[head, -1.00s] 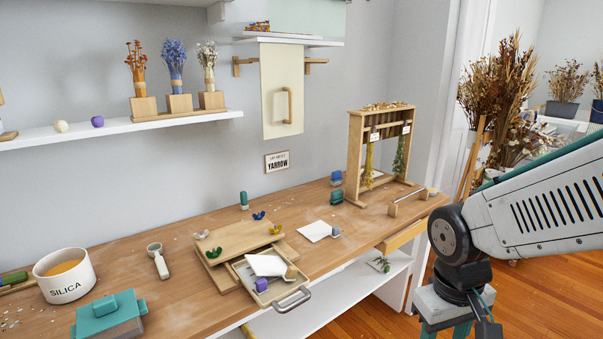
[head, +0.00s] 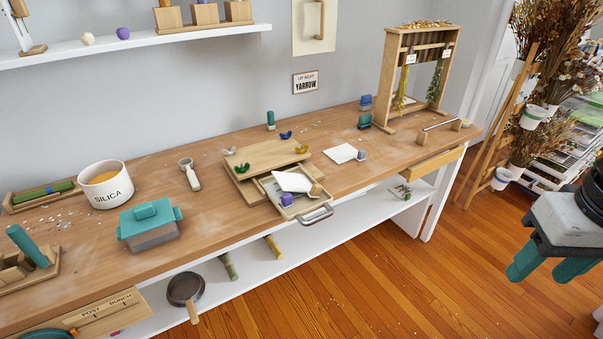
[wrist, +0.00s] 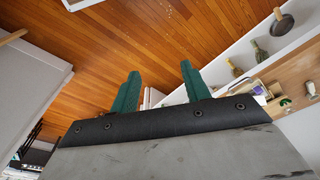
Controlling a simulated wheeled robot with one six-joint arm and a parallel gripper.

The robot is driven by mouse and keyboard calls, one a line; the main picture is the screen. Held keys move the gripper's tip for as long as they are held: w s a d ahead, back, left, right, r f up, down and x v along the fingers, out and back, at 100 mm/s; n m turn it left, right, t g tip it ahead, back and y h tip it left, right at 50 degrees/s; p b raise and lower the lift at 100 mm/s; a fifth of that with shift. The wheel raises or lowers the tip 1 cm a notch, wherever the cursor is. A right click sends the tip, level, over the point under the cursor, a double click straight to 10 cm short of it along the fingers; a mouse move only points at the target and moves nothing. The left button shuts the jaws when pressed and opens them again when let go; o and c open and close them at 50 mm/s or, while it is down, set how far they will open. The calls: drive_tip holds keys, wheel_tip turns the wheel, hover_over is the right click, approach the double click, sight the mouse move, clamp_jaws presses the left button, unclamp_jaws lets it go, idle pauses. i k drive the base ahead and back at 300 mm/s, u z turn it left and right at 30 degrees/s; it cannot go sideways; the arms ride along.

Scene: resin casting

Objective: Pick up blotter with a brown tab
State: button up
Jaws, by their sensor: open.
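A white blotter (head: 292,181) with a brown tab (head: 316,190) lies tilted in a small pulled-out tray (head: 297,210) at the front of the bench. A purple block (head: 286,199) sits in the tray beside it. A second white blotter (head: 341,153) with a grey-blue tab (head: 361,155) lies flat on the bench to the right. My gripper (head: 547,270) is open and empty at the far right, over the floor and well away from the bench. Its two teal fingers stand apart in the wrist view (wrist: 160,82).
A wooden board (head: 262,158) with coloured winged clips stands behind the tray. The tray's metal handle (head: 316,215) juts past the bench edge. A silica pot (head: 106,183) and teal-lidded box (head: 150,224) stand left. A drying rack (head: 420,75) stands at back right. Floor (head: 400,285) in front is clear.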

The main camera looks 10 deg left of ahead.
sight(289, 182)
drive_tip(key=k, duration=0.5)
drive_tip(key=u, duration=1.9)
drive_tip(key=i, duration=1)
drive_tip(key=z, duration=1.35)
